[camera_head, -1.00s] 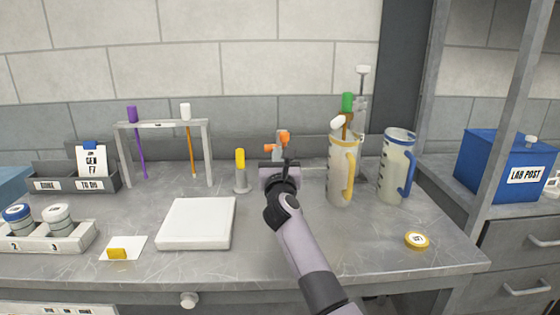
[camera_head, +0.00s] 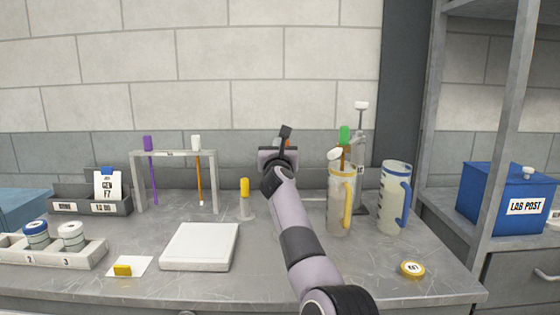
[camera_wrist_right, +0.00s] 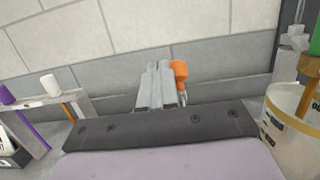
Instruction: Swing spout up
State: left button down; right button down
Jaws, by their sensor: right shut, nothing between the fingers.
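An orange-ended fitting (camera_wrist_right: 180,72) shows in the right wrist view, just right of my right gripper's fingertips (camera_wrist_right: 158,68). The fingers are together with nothing between them. I cannot tell whether they touch the fitting. In the head view my right gripper (camera_head: 278,152) is over the back of the bench and hides most of the fitting. A jug with a yellow handle (camera_head: 340,208) stands to its right, with a white piece (camera_head: 335,154) at its rim. I cannot tell which part is the spout. My left gripper is out of view.
A jug with a blue handle (camera_head: 392,205) stands further right. A yellow-topped post (camera_head: 245,190), a white flat block (camera_head: 200,245) and a rack (camera_head: 174,154) with purple and white-capped rods are to the left. A yellow disc (camera_head: 412,269) lies at front right.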

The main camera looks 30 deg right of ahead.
jog(key=shift+w+d+r, duration=0.45)
jog(key=shift+w+r, duration=0.3)
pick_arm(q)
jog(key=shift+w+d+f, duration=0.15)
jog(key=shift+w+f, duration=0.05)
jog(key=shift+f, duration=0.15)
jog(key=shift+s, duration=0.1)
pick_arm(e)
jog(key=shift+s+a+f, duration=0.1)
dwell(0.4)
